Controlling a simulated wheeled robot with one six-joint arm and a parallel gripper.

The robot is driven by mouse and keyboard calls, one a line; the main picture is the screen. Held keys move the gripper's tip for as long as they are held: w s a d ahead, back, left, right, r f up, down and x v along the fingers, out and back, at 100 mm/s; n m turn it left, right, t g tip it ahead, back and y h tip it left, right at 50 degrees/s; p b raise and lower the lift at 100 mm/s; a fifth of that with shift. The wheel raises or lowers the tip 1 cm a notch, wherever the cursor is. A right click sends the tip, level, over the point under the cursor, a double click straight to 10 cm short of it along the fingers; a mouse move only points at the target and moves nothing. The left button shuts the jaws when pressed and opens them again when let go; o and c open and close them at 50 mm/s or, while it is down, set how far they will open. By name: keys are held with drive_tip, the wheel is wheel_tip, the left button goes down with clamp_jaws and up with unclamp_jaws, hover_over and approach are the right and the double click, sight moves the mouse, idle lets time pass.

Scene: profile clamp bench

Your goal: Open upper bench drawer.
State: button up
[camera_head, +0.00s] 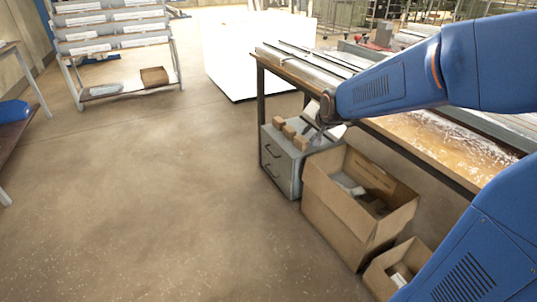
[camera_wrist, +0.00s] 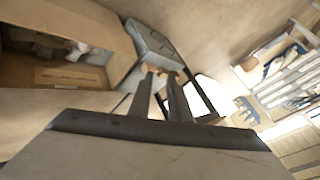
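A grey drawer cabinet (camera_head: 290,178) stands under the front edge of the bench. Its upper drawer (camera_head: 271,152) and lower drawer (camera_head: 274,172) each have a dark handle, and both fronts look flush. My gripper (camera_head: 319,136) is above the right part of the cabinet top, away from the drawer handles; its fingers are small in the head view. In the wrist view, the two gripper fingers (camera_wrist: 159,80) stand apart with a gap and nothing visible between them. The grey cabinet (camera_wrist: 150,42) shows beyond them; I cannot make out the handles there.
Several small wooden blocks (camera_head: 289,131) lie on the cabinet top. A large open cardboard box (camera_head: 340,206) stands beside the cabinet, with a smaller box (camera_head: 380,276) in front. The workbench (camera_head: 425,160) overhangs. The floor (camera_head: 170,190) left of the drawers is clear.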

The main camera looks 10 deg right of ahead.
drive_tip(key=w+a+f+m+t, duration=0.1)
drive_tip(key=w+f+m, duration=0.2)
drive_tip(key=w+f, duration=0.45)
drive_tip(key=w+a+f+m+t, duration=0.15)
drive_tip(key=w+f, duration=0.25)
drive_tip(key=w, duration=0.6)
drive_tip(key=w+f+m+t, duration=0.1)
drive_tip(key=w+f+m, duration=0.35)
drive_tip(key=w, duration=0.45)
drive_tip(key=w+a+f+m+t, duration=0.1)
drive_tip(key=w+f+m+t, duration=0.3)
drive_tip(key=f, duration=0.9)
drive_tip(key=w+a+f+m+g, duration=0.1)
drive_tip(key=w+f+m, duration=0.35)
drive_tip(key=f, duration=0.85)
drive_tip(key=shift+n+t, duration=0.25)
drive_tip(key=shift+n, duration=0.5)
drive_tip(key=x, duration=1.8)
drive_tip(key=shift+w+d+f, duration=0.2)
drive_tip(key=shift+w+d, duration=0.2)
clamp_jaws()
